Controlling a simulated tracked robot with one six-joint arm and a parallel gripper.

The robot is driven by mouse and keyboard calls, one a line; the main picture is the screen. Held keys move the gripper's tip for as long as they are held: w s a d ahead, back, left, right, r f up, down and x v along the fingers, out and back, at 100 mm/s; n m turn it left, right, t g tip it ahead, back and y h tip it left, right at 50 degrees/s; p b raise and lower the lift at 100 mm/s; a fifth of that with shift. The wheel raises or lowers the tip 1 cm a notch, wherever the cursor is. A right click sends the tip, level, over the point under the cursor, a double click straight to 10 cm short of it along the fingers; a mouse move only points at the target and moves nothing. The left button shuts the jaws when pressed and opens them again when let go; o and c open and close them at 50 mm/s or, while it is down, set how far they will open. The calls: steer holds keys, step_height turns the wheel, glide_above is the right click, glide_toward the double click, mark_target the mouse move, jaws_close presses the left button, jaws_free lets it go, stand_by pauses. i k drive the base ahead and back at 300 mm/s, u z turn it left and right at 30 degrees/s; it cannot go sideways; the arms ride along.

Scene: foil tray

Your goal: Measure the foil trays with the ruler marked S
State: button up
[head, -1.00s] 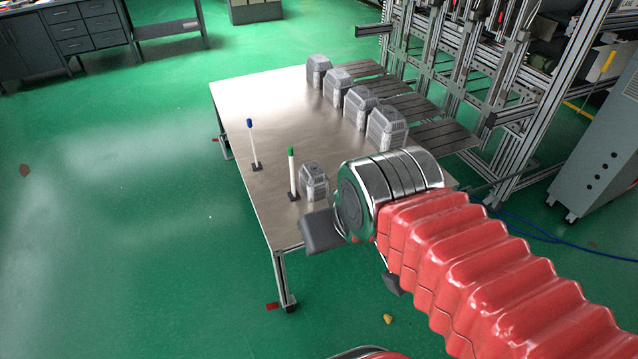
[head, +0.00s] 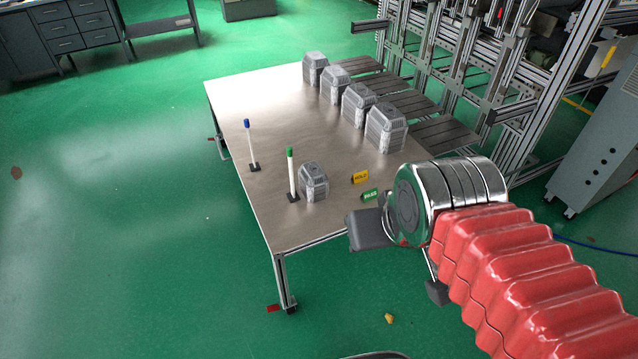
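Two thin white sticks stand upright on black feet on the metal table: one with a blue top (head: 251,147) and one with a green top (head: 291,175). They may be rulers; I cannot read an S on either. A silvery-grey box-like piece (head: 313,182), perhaps a foil tray, sits right of the green-topped stick. Several similar pieces (head: 386,128) stand in a row along the table's far right side. My gripper (head: 403,262) is at the table's front right corner, its two dark fingers apart, with nothing seen between them. It touches none of these things.
The metal table (head: 245,110) has free room at its middle and left. A yellow sign reading HOLD (head: 359,177) and a green sign, apparently PASS (head: 370,195), stand near my gripper. Dark slatted racks (head: 445,134) adjoin the table's right side. A metal frame rises behind.

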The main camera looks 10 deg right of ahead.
mark_target(293, 197)
steer(key=z, duration=0.05)
steer(key=i, duration=1)
steer(key=u, duration=0.05)
